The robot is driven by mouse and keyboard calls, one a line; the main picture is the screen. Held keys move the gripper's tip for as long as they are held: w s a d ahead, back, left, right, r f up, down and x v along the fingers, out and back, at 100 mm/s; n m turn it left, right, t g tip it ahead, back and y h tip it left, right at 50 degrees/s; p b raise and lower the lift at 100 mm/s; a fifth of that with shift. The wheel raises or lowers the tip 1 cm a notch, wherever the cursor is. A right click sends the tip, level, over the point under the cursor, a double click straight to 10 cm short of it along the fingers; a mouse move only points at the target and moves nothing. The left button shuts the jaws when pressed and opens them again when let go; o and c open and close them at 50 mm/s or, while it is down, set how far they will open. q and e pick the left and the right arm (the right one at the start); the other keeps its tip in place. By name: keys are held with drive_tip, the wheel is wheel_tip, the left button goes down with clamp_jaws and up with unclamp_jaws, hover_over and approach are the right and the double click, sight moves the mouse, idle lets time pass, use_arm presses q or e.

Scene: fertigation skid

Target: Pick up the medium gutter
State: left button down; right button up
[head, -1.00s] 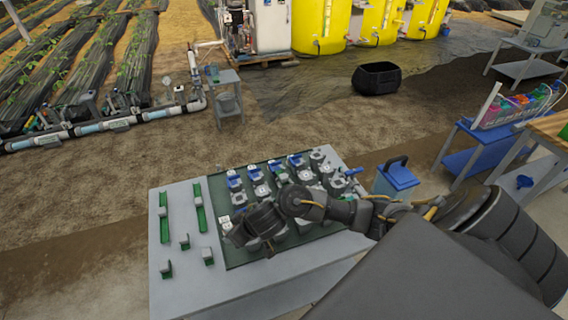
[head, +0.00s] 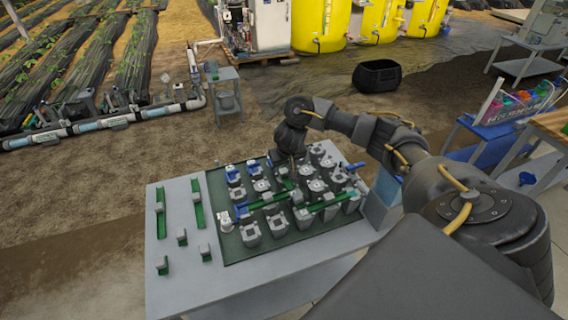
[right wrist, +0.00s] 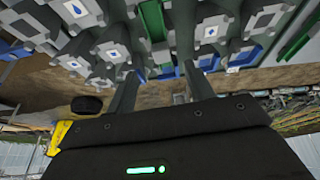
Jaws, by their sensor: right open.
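Green gutters of differing lengths lie on the grey table, and I cannot tell for sure which is the medium one. Two longer gutters, one at the far left (head: 160,215) and one beside the board (head: 198,207), have grey end blocks. Several short gutter pieces (head: 205,252) lie in front of them. More green gutter strips (head: 327,203) run among the grey blocks on the dark green board. My right gripper (head: 293,178) points down over the back of the board. My left gripper is out of view.
The dark green board (head: 225,244) is crowded with grey and blue-topped blocks. The table's front-left surface (head: 190,290) is clear.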

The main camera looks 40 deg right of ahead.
sight(283, 171)
drive_tip(key=shift+b+x, duration=0.3)
drive_tip(key=shift+x, duration=0.65)
drive_tip(key=b+x, duration=0.2)
drive_tip(key=x, duration=0.2)
drive_tip(key=shift+w+f+b, duration=0.2)
drive_tip(key=shift+b, duration=0.15)
drive_tip(key=shift+w+f, duration=0.2)
drive_tip(key=shift+f, duration=0.1)
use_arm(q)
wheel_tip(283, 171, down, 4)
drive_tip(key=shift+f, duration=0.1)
use_arm(e)
drive_tip(key=shift+s+r, duration=0.1)
drive_tip(key=c, duration=1.1)
